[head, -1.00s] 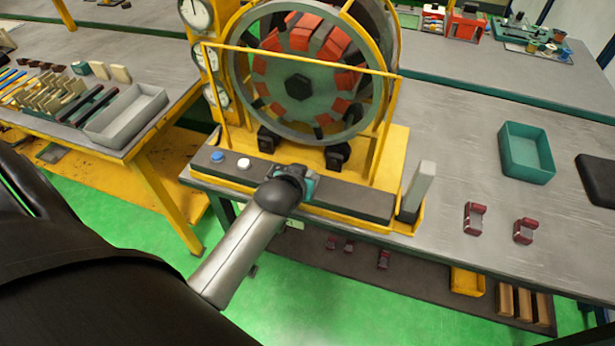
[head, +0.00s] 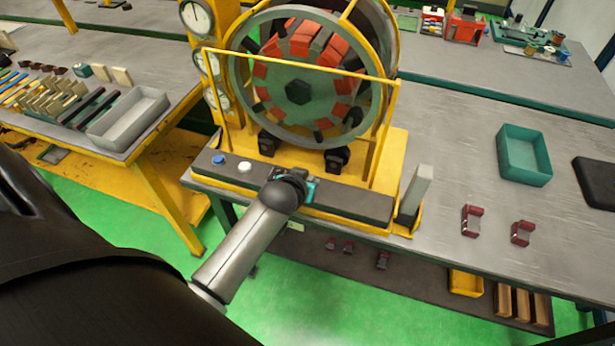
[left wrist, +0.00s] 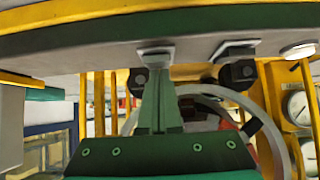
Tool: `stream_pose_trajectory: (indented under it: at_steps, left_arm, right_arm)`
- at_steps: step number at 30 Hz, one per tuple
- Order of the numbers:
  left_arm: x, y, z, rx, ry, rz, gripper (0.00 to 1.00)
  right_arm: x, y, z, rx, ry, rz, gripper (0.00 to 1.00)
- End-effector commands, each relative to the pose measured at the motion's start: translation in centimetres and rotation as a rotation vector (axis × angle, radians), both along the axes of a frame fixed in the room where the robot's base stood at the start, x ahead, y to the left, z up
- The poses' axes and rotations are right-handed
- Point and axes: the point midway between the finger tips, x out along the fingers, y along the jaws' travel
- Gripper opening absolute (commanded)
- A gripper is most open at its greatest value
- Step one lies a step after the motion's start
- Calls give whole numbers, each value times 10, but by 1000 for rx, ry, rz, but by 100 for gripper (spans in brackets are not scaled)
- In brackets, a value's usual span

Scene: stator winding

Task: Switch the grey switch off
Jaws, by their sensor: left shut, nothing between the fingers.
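The dark control panel (head: 345,202) runs along the front of the yellow winding machine, with a blue button (head: 218,159) and a white button (head: 244,167) at its left. My left gripper (head: 308,188) is over the middle of the panel, largely behind my wrist. In the left wrist view the shut, empty green fingers (left wrist: 158,82) point at a small switch with a light square base (left wrist: 156,50); contact is unclear. A second square-based switch (left wrist: 236,49) sits beside it. I cannot tell which is the grey switch, nor its position. My right gripper is not in view.
The large stator wheel (head: 238,75) stands behind the panel under a yellow guard bar. An upright grey block (head: 416,190) stands at the panel's right end. Red clamps (head: 472,221) and a teal tray (head: 525,165) lie on the right bench. A grey tray (head: 120,125) is on the left table.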

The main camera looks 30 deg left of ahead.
Motion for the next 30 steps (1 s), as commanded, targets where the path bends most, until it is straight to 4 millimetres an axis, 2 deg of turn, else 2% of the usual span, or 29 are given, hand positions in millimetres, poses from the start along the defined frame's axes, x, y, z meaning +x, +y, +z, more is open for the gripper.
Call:
stream_pose_trajectory:
  at_steps: [12,23,30]
  left_arm:
    - [14,3,5,0,0,0,0]
    - [15,4,6,0,0,0,0]
    - [18,5,23,0,-1,0,0]
  right_arm:
    - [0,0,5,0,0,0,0]
    - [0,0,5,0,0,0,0]
    - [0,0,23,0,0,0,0]
